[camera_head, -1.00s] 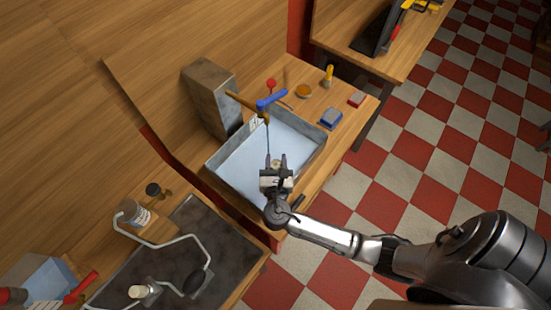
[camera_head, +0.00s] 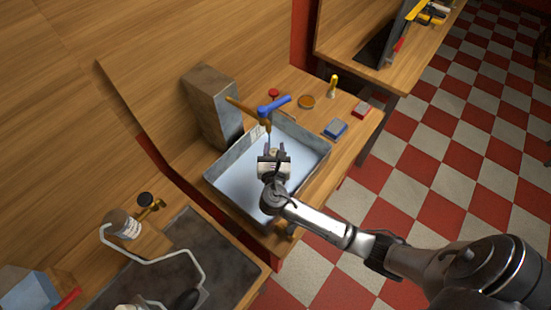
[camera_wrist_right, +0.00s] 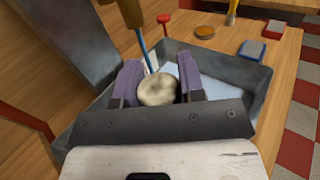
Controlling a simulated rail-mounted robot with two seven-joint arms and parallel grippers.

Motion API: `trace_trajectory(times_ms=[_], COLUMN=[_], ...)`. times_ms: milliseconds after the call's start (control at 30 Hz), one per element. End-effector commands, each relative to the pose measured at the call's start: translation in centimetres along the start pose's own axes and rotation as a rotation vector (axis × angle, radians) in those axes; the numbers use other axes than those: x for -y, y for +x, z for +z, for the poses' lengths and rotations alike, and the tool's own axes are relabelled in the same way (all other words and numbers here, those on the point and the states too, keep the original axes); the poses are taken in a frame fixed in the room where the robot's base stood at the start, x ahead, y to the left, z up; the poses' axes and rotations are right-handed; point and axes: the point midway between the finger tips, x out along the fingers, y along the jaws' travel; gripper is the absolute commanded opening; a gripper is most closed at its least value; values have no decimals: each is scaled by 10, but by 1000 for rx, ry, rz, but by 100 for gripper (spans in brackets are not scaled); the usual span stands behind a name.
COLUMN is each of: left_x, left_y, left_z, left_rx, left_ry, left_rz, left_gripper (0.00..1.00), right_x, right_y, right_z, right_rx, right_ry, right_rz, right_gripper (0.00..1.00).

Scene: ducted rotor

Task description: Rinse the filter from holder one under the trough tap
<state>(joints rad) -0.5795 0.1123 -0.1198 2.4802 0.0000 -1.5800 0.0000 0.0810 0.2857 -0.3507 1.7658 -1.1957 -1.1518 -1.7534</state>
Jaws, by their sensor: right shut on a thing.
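My right gripper (camera_head: 274,152) is over the trough, just in front of the tap. In the right wrist view it (camera_wrist_right: 160,82) is shut on a round, pale beige filter (camera_wrist_right: 157,88), held between purple-grey fingers. The trough (camera_head: 232,172) is a grey metal basin with a pale blue inside. The brown tap (camera_head: 243,107) has a blue lever (camera_head: 273,105). A thin blue stream (camera_wrist_right: 145,52) drops from its spout to the filter's far edge; I cannot tell whether it touches. My left gripper is out of view. I cannot make out which holder is holder one.
A tall grey block (camera_head: 212,105) stands left of the tap. A dark tray with a bent white pipe (camera_head: 165,255) is at lower left.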

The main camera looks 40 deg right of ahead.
Motion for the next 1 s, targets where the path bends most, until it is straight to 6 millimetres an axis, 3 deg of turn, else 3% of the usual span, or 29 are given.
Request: trace_trajectory(times_ms=[133, 500, 1000], left_x=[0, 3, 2], left_y=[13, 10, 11], left_z=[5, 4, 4], left_rx=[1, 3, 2], left_ry=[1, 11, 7], left_rz=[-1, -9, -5], left_gripper=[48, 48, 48], right_x=[-2, -6, -8], right_y=[14, 42, 52], right_z=[-6, -8, -10], right_rx=[2, 0, 0], right_ry=[1, 0, 1], right_rz=[-1, -1, 0], right_gripper=[13, 13, 13])
